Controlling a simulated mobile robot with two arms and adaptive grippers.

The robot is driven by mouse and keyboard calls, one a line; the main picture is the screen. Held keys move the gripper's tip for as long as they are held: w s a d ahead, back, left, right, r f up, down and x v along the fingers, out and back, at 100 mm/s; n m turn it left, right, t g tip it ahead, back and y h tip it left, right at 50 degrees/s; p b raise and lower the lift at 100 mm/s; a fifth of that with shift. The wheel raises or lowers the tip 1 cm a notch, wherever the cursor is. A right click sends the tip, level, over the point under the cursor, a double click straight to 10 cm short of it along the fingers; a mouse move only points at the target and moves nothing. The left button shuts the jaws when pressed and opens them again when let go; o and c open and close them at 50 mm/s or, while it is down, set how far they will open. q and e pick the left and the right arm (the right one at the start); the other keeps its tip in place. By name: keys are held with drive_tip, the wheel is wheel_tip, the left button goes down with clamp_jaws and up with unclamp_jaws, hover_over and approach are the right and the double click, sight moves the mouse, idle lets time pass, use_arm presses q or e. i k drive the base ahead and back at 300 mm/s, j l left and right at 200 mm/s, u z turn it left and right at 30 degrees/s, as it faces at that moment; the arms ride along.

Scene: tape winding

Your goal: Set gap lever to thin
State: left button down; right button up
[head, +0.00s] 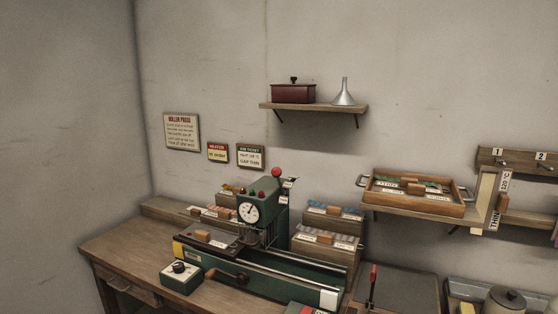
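A green press machine (262,262) stands on the wooden bench, with a round white dial (250,210) on its upright head. A lever with a red ball knob (277,172) rises at the top right of that head, beside small white tags (289,183) too small to read. It looks like the gap lever, but I cannot tell its setting. A black crank handle (226,277) sits on the machine's front. Neither of my grippers is in view.
A green control box (181,277) stands at the machine's left front. Card boxes (325,245) stand behind it. A wall shelf (313,107) holds a red box and a funnel. A wooden tray (418,191) sits on the right shelf. The bench's left end (115,247) is clear.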

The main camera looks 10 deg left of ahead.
sight(277, 172)
drive_tip(key=i+j+z, duration=0.2)
drive_tip(key=i+j, duration=0.2)
drive_tip(key=j, duration=0.25)
drive_tip(key=i+j+z, duration=0.1)
drive_tip(key=j, duration=0.25)
drive_tip(key=i+j+z, duration=0.1)
drive_tip(key=i+j, duration=0.15)
drive_tip(key=j, duration=0.15)
drive_tip(key=i+j+z, duration=0.1)
drive_tip(key=j, duration=0.25)
drive_tip(key=i, duration=0.1)
